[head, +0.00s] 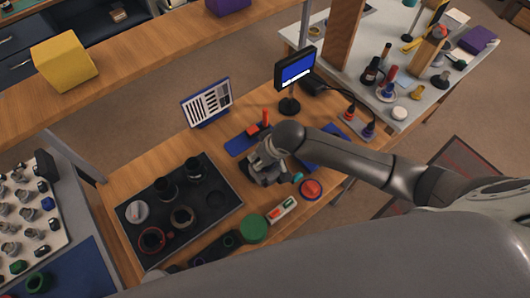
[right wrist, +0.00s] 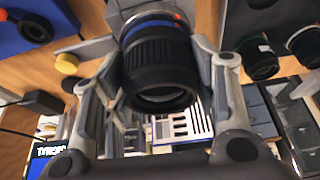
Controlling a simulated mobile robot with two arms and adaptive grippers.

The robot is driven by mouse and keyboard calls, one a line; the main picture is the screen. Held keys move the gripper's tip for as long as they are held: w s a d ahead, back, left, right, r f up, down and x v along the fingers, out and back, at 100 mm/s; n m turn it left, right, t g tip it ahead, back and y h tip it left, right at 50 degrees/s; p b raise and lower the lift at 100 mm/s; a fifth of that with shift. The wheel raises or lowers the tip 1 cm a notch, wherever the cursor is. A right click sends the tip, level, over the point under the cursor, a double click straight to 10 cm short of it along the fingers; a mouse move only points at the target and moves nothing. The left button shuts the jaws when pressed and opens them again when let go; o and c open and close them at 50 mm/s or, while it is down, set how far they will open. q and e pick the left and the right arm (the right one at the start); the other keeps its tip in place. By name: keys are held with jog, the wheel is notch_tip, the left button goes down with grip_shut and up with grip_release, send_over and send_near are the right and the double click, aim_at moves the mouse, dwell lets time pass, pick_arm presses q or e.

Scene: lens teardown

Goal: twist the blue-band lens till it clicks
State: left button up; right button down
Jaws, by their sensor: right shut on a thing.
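My right gripper (head: 265,170) is over the wooden bench, at the end of the arm coming in from the right. In the right wrist view its two fingers stand on either side of the blue-band lens (right wrist: 160,70), shut on it. The lens is a black ribbed barrel with a dark front opening facing the camera, a blue band and a silver ring with a small red-orange mark near its far end. What lies behind that end is cut off at the top of the view. In the head view the gripper mostly hides the lens. My left gripper is not in view.
A black tray (head: 216,217) with several lens parts stands to the left. A striped chart (head: 207,102) and a small monitor (head: 296,69) stand behind. A green disc (head: 253,229), a red round part (head: 311,189) and a red-and-white box (head: 282,209) lie close in front.

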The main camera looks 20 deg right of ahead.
jog(key=c, duration=0.5)
grip_release()
jog(key=v, duration=1.2)
